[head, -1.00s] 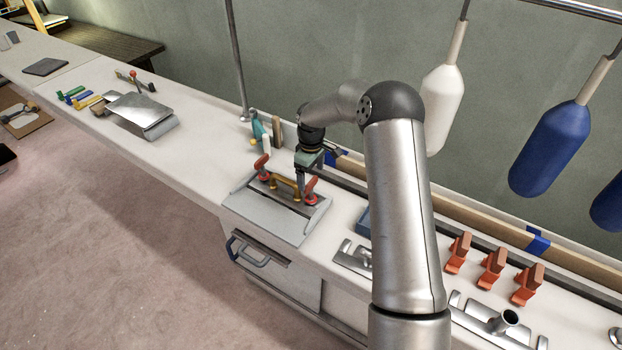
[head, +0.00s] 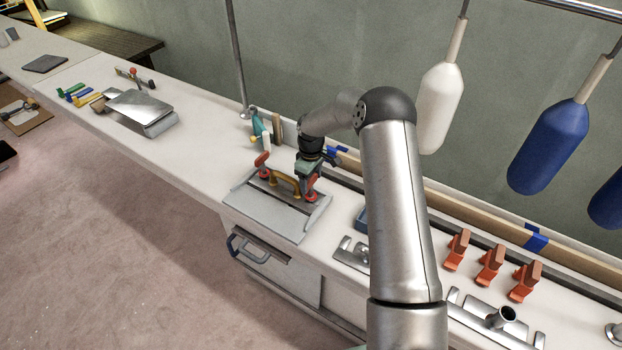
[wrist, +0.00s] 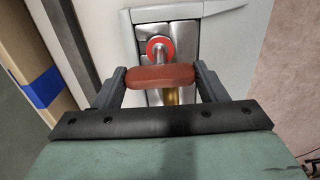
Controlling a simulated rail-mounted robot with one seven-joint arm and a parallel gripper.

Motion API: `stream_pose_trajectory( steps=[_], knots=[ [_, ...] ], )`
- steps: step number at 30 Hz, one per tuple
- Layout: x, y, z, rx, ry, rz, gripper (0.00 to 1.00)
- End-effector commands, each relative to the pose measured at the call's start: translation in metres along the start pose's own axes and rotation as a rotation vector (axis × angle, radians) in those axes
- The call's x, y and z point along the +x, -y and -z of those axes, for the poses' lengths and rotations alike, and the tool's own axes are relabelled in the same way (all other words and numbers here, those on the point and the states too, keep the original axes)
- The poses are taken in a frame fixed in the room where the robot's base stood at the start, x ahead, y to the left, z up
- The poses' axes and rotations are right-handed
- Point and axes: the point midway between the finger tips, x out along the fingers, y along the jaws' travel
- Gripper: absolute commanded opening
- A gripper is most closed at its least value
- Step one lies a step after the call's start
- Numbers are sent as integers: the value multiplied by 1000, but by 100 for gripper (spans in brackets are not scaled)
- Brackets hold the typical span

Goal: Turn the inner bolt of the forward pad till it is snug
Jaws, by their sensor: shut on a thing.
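A grey plate fixture (head: 290,224) sits on the bench with two red-handled bolts and a gold curved handle (head: 286,180) between them. The left bolt (head: 262,163) stands free. My gripper (head: 309,186) is down at the right bolt (head: 311,197), largely covering its handle. In the wrist view my gripper (wrist: 160,80) is shut on the rust-red bar handle (wrist: 160,76), one finger at each end. A red ring with a pale centre (wrist: 160,47) shows just beyond the handle. Which pad is forward, and how tight the bolt is, cannot be told.
Teal and tan tools (head: 257,127) stand behind the plate. A blue box (head: 362,219) and metal fittings (head: 352,253) lie to its right, with several orange clamps (head: 490,266) beyond. White (head: 440,105) and blue (head: 550,145) fenders hang at right.

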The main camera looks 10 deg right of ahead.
Motion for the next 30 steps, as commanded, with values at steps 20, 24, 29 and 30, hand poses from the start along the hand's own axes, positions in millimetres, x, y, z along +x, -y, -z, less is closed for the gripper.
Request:
stream_pose_trajectory(
  steps=[20, 24, 29, 30],
  knots=[
    [3, 0, 1, 418, -2, -3, 43],
    [2, 0, 1, 551, -2, -2, 43],
    [1, 0, 1, 703, -4, -3, 43],
    [0, 0, 2, 741, -4, -2, 42]
  ],
)
